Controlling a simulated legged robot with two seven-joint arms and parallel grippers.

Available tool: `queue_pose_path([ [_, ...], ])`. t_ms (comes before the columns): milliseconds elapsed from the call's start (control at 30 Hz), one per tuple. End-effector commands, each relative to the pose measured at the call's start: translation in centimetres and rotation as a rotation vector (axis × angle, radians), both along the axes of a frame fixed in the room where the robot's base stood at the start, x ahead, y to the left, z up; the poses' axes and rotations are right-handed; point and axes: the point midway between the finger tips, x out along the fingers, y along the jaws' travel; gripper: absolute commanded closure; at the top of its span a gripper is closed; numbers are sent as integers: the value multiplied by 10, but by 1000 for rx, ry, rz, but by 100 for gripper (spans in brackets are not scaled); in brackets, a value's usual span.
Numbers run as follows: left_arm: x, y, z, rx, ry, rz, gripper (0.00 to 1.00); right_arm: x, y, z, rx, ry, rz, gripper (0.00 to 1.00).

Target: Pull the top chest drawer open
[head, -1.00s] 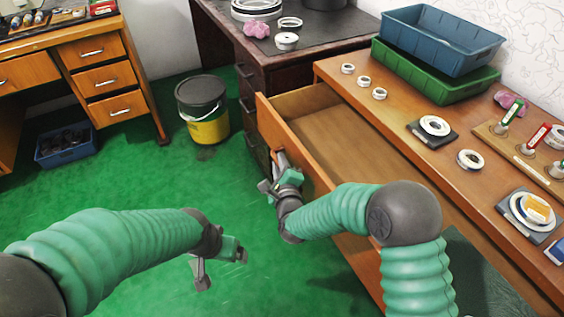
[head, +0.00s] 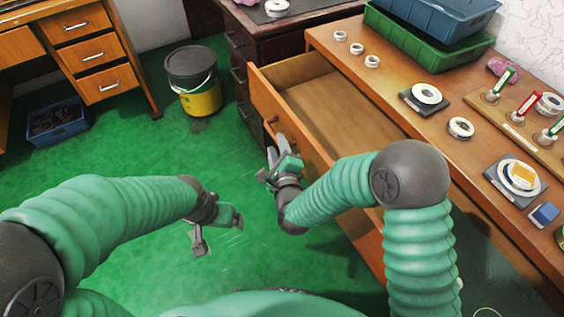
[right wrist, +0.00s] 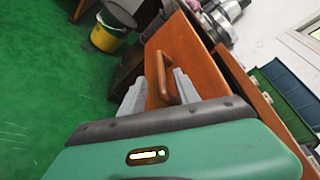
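The top chest drawer (head: 325,95) is pulled well out from the wooden chest, and its empty inside shows in the head view. Its orange-brown front also shows in the right wrist view (right wrist: 205,72). The drawer's bar handle (right wrist: 164,75) is ahead of and between my right gripper's spread fingers, which do not hold it. My right gripper (head: 269,161) is open and empty, just off the drawer front. My left gripper (head: 220,236) is open and empty over the green floor, to the left of the drawer.
Several rings, stands and pegs cover the chest top (head: 385,95), with a green crate (head: 420,42) and blue crate (head: 455,12) behind. A dark cabinet (head: 285,45) stands beyond the drawer. A yellow-black bucket (head: 200,85) stands left; the floor between is clear.

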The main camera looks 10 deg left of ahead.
Motion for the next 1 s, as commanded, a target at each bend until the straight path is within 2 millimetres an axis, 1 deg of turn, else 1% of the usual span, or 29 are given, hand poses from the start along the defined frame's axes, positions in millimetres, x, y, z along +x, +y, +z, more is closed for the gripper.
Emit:
queue_pose_path([
  [33, 0, 0, 8, 0, 0, 0, 10, -15, -4, 7, -2, 4, 3, 62],
  [200, 0, 0, 17, 0, 0, 0, 10, -60, -18, 15, -2, 4, 2, 62],
  [300, 0, 0, 20, 0, 0, 0, 10, -80, -23, 19, -2, 4, 3, 62],
  [400, 0, 0, 21, 0, 0, 0, 10, -92, -27, 21, 0, 3, 2, 62],
  [533, 0, 0, 21, 0, 0, 0, 10, -98, -29, 21, 0, 2, 1, 62],
  [1000, 0, 0, 21, 0, 0, 0, 10, -98, -29, 21, 0, 2, 1, 62],
])
